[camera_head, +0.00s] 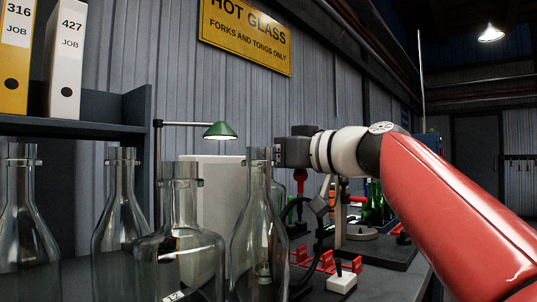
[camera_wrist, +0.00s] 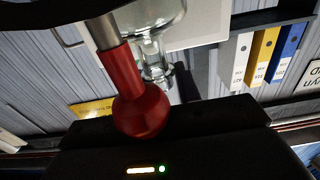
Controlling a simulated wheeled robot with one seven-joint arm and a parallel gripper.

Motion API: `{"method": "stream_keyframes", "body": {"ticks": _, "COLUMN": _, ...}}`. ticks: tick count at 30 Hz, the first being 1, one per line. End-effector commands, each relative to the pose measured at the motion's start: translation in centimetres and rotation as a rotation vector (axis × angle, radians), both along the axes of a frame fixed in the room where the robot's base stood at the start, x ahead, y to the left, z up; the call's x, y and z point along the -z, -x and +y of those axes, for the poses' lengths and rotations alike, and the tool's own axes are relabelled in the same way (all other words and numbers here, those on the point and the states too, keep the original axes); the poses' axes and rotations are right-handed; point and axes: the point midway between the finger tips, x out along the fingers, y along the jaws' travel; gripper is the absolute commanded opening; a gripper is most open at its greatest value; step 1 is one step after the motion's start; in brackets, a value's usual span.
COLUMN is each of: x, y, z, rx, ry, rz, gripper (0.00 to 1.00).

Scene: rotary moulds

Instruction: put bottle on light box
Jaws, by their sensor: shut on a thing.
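A clear glass bottle (camera_head: 258,240) with a narrow neck and flared body stands upright at the middle of the head view. My gripper (camera_head: 277,154) is shut on its neck from the right. The bottle's base is cut off by the lower edge, so I cannot tell whether it touches anything. A clear glass bottle (camera_wrist: 158,50) also shows in the wrist view, close to my dark gripper body; the fingertips are hidden there. The light box (camera_head: 212,205) is a pale upright panel behind the bottles. Its white face also shows in the wrist view (camera_wrist: 205,25).
Several other clear glass bottles (camera_head: 180,245) crowd the left foreground. A green-shaded lamp (camera_head: 220,130) stands over the panel. A red knob on a rod (camera_wrist: 140,105) is close to my wrist. Green bottles (camera_head: 376,208) and bench equipment stand to the right. A shelf (camera_head: 75,125) with binders is left.

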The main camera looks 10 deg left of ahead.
Motion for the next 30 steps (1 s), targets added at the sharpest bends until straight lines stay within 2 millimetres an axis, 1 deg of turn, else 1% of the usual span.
{"method": "stream_keyframes", "body": {"ticks": 11, "x": 0.5, "y": 0.0, "z": 0.0, "rx": 0.000, "ry": -0.001, "rz": -0.002, "gripper": 0.00}}
{"method": "stream_keyframes", "body": {"ticks": 30, "x": 2.5, "y": -0.3, "z": 0.1, "rx": -0.001, "ry": 0.008, "rz": 0.010, "gripper": 0.00}}
